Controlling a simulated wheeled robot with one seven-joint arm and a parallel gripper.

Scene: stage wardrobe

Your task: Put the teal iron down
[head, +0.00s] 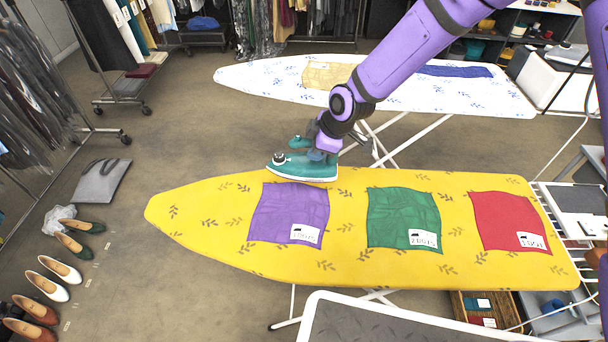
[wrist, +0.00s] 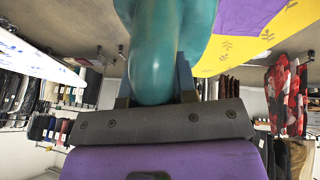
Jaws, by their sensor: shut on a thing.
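My gripper (head: 322,154) is shut on the teal iron (head: 302,169) near the far edge of the yellow ironing board (head: 185,205). The iron is roughly level, its pointed end to the left, by the top edge of the purple cloth (head: 289,212). I cannot tell whether its sole touches the board. In the wrist view the teal handle (wrist: 158,55) fills the space between the fingers. A green cloth (head: 403,217) and a red cloth (head: 508,220), each with a white label, lie to the right on the same board.
A white patterned ironing board (head: 260,77) stands behind, with a tan cloth and a blue cloth on it. A wire rest with a grey pad (head: 575,198) is at the yellow board's right end. Shoes (head: 60,269) and a grey bag (head: 101,181) are on the floor at left.

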